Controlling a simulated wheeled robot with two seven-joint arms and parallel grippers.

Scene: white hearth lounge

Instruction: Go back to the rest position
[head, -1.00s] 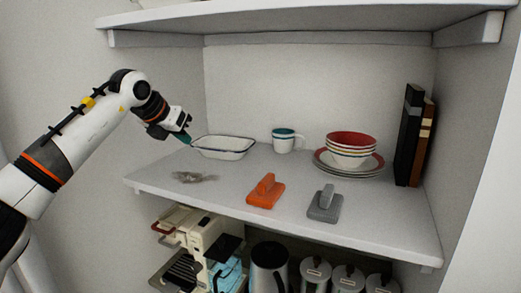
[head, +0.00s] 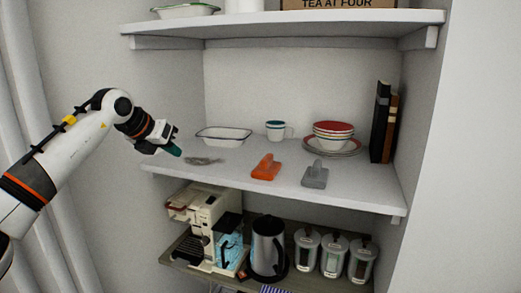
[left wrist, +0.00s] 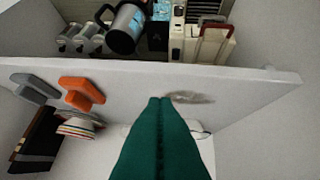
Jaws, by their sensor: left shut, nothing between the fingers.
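My left gripper (head: 176,151) is shut with its green fingertips together and holds nothing. My right gripper is in neither view.
On the middle shelf are a white dish (head: 223,136), a mug (head: 276,131), stacked bowls (head: 333,129) on plates, books (head: 381,125), an orange tool (head: 266,168) and a grey tool (head: 315,176). Below are a coffee machine (head: 205,215), a kettle (head: 267,245) and several canisters (head: 334,256).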

